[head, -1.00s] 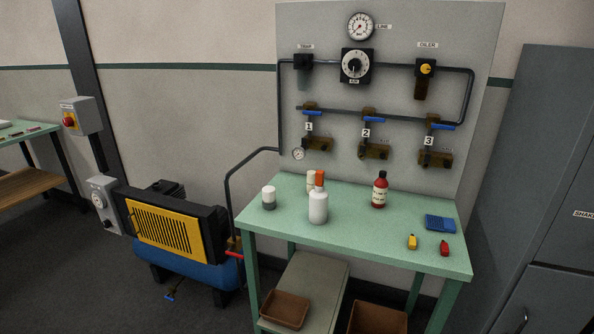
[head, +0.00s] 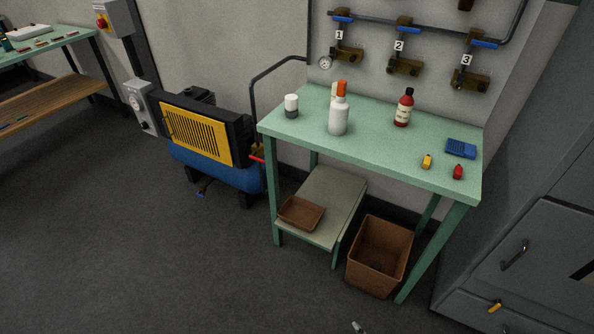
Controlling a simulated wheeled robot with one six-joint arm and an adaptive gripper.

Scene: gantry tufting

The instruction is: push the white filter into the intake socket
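A small white cylinder with a dark grey lower part (head: 291,106) stands upright at the left end of the green table; it may be the white filter, but I cannot tell for sure. The compressor (head: 200,135), with its yellow grille and blue tank, stands on the floor left of the table. I cannot make out an intake socket on it. My gripper is not clearly in view. A small pale thing (head: 357,327) is cut off by the bottom edge, and I cannot tell what it is.
The green table (head: 365,152) also bears a white bottle with an orange cap (head: 339,115), a red bottle (head: 404,110) and a blue block (head: 461,148). Brown bins (head: 379,256) are below. A grey cabinet (head: 540,235) stands right. The floor (head: 150,260) at front left is clear.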

